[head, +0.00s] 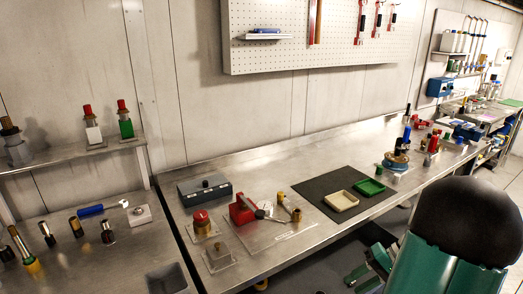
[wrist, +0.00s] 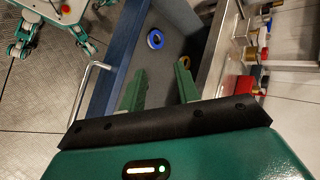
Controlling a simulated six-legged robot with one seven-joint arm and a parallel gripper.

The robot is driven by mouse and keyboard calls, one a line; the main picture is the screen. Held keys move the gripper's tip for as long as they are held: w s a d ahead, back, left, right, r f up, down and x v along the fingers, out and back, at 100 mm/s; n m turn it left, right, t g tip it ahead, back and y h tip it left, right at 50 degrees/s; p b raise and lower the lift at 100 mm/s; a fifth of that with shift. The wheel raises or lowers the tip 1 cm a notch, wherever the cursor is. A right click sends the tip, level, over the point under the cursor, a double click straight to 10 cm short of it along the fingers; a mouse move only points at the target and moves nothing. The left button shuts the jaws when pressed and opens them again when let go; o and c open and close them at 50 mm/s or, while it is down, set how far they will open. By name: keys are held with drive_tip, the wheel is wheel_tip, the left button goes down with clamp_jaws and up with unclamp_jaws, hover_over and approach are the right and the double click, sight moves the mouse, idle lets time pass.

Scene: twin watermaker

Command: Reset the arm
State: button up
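My arm shows in the head view as a green link with a black rounded cap at the lower right, in front of the bench. In the wrist view my gripper (wrist: 161,70) has its two green fingers spread apart, with nothing between them. Beyond the fingers is an open blue-sided drawer or bin (wrist: 113,62) with a grey inside. A blue ring (wrist: 155,39) lies in it. A small brass-coloured ring (wrist: 184,61) shows partly behind the right finger.
A metal bench (head: 330,150) runs along the wall, bearing a red valve-like fitting (head: 241,210), a dark mat (head: 325,184) with a cream tray (head: 341,201) and green tray (head: 369,187). A bent metal handle (wrist: 91,88) sticks out beside the drawer. Open floor (wrist: 40,120) shows at left.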

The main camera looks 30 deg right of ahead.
drive_tip(key=w+a+r+n+g+h, duration=0.2)
drive_tip(key=w+a+r, duration=0.15)
drive_tip(key=a, duration=0.45)
drive_tip(key=w+a+r+n+g+h, duration=0.1)
drive_tip(key=w+a+r+n+h, duration=0.1)
drive_tip(key=a+r, duration=0.4)
drive_tip(key=s+a+r+n+t+h, duration=0.1)
drive_tip(key=a+r+n+t+h, duration=0.1)
drive_tip(key=a, duration=0.7)
drive_tip(key=s+a+r+n+t+h, duration=0.2)
drive_tip(key=a+r, duration=0.2)
drive_tip(key=a, duration=0.5)
drive_tip(key=shift+s+n, duration=0.25)
drive_tip(key=shift+n, duration=0.05)
drive_tip(key=shift+d, duration=0.15)
